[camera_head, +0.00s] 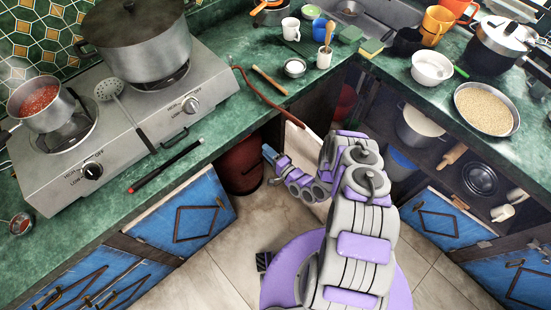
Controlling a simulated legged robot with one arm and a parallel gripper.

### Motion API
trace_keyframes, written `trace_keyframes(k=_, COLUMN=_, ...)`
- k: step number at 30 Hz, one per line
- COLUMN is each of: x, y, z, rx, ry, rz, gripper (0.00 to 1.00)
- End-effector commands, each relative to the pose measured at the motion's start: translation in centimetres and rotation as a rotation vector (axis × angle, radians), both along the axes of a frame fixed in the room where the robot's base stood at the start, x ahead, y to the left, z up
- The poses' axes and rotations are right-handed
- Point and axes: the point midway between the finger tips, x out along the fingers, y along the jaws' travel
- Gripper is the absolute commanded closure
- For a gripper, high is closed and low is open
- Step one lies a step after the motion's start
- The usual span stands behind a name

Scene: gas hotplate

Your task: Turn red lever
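I cannot make out a red lever in this view. A dark red cylinder (241,168) stands on the floor in the opening under the left counter, its top partly hidden by the counter edge. A reddish hose (262,95) runs from the hotplate over the counter edge. The hotplate (130,130) is grey, with two front knobs, a black one (93,171) and a lighter one (190,105). My gripper (271,165) is below counter height, just right of the red cylinder and apparently apart from it. Its fingers are too small to read as open or shut.
A big lidded pot (140,45) and a small pan of red food (38,105) stand on the hotplate. The blue cabinet door (185,212) is left of my gripper. An open shelf with cookware (420,125) is at the right. Tiled floor (205,285) is clear at front left.

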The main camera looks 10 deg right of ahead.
Motion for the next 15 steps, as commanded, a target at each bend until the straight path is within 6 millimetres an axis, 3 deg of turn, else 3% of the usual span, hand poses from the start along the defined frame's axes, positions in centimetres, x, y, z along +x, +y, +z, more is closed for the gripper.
trace_keyframes(k=6, x=-2.8, y=-2.1, z=-0.2, rx=0.001, ry=0.003, rz=-0.003, gripper=0.62)
trace_keyframes(k=15, x=-3.9, y=-2.7, z=0.0, rx=0.001, ry=0.000, rz=-0.002, gripper=0.62)
